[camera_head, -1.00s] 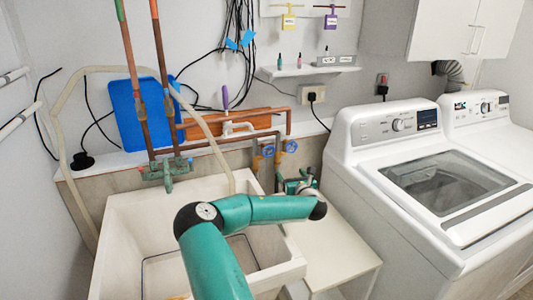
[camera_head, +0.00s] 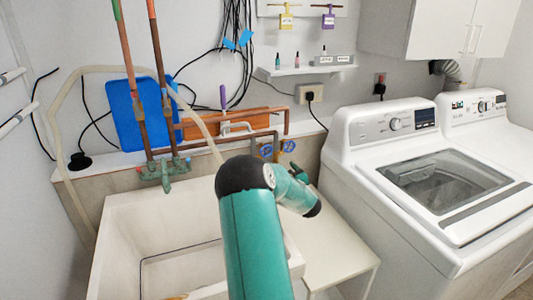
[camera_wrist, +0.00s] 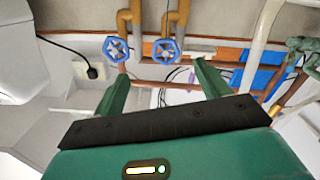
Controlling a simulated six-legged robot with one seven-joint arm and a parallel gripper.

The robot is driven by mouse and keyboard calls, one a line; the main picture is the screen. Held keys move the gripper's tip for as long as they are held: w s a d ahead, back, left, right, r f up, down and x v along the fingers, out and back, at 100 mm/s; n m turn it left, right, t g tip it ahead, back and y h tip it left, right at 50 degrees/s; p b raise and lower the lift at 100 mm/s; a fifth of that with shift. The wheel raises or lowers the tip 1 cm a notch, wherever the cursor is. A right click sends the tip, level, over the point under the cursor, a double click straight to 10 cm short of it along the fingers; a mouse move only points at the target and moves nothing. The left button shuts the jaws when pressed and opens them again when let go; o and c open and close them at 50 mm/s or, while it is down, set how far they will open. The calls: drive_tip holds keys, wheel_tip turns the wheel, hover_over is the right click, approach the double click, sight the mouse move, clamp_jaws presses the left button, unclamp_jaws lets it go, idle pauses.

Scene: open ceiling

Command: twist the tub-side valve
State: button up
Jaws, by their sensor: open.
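Two blue round-handled valves sit on copper pipes at the wall beyond the tub. The tub-side valve (camera_head: 266,150) is the left one in the head view and the right one in the wrist view (camera_wrist: 166,51). The other blue valve (camera_head: 289,146) is beside it and also shows in the wrist view (camera_wrist: 115,49). My gripper (camera_wrist: 161,70) is open and empty, its fingers spread wide toward the valves. In the wrist view the tub-side valve appears between the fingertips, apparently apart from them. In the head view my arm hides most of the gripper.
The white tub (camera_head: 120,235) is left of my arm. A low white side table (camera_head: 335,245) stands between it and the washer (camera_head: 400,190). Pale hose and vertical copper pipes rise behind the tub. A black plug (camera_wrist: 92,73) and cable hang beside the valves.

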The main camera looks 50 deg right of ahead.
drive_tip(key=w+d+m, duration=0.1)
drive_tip(key=w+d, duration=0.1)
drive_tip(key=w, duration=0.2)
drive_tip(key=w+d+r+m, duration=0.1)
drive_tip(key=w+d, duration=0.1)
drive_tip(key=w, duration=0.2)
drive_tip(key=w+d+m, duration=0.1)
drive_tip(key=w+d, duration=0.1)
drive_tip(key=w, duration=0.2)
drive_tip(key=shift+w+d+r, duration=0.15)
drive_tip(key=shift+w+d, duration=0.1)
drive_tip(key=shift+w, duration=0.05)
drive_tip(key=shift+c, duration=0.4)
drive_tip(key=c, duration=0.9)
